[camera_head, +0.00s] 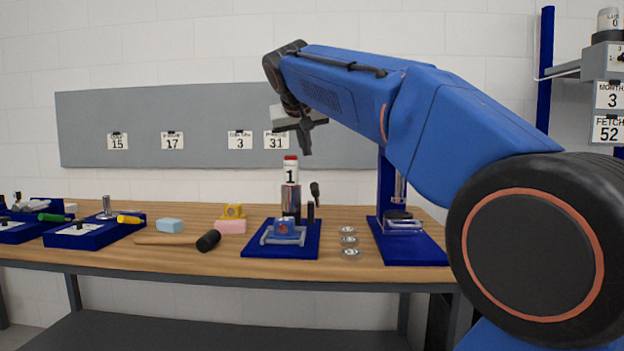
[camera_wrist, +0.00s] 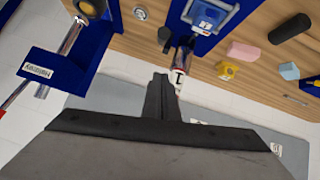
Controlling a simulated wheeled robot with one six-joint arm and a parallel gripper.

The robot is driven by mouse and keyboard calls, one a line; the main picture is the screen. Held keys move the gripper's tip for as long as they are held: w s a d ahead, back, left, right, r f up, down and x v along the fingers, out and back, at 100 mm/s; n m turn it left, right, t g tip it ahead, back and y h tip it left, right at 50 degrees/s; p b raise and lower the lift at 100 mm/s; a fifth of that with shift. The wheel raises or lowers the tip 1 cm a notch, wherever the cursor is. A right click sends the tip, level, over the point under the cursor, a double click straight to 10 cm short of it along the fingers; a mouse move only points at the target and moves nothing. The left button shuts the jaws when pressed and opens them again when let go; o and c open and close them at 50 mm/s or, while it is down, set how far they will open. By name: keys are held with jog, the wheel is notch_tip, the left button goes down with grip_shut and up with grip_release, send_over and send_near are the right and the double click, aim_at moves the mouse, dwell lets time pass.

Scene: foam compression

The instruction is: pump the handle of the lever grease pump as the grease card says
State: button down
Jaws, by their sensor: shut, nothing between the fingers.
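The lever grease pump stands on a blue base (camera_head: 255,240) in the middle of the bench. It has a metal barrel (camera_head: 291,200), a white red-topped tube marked 1 (camera_head: 291,172) and a black-knobbed handle (camera_head: 315,190), which leans slightly at its right. In the wrist view the tube (camera_wrist: 179,80) is partly behind my fingers, and the black knob (camera_wrist: 164,36) lies beyond them. My gripper (camera_head: 305,145) is shut and empty, above the pump and apart from it. Wall cards read 15, 17, 3 (camera_head: 240,140) and 31 (camera_head: 276,140); their small headings are too blurred to read surely.
Three round metal pieces (camera_head: 349,240) lie right of the pump. Another blue-based stand (camera_head: 420,252) is further right. A mallet (camera_head: 208,241), a pink block (camera_head: 231,227) and a light-blue block (camera_head: 169,226) lie to the left. The bench front is mostly clear.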

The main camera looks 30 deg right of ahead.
jog(key=shift+w+d+r, duration=0.2)
jog(key=shift+r, duration=0.25)
send_over(316, 197)
jog(key=s+a, duration=0.1)
jog(key=a, duration=0.1)
jog(key=f, duration=0.8)
jog(key=shift+s+a+f, duration=0.15)
jog(key=shift+s+f, duration=0.05)
jog(key=shift+f, duration=0.15)
jog(key=shift+s+f, duration=0.25)
jog(key=shift+f, duration=0.4)
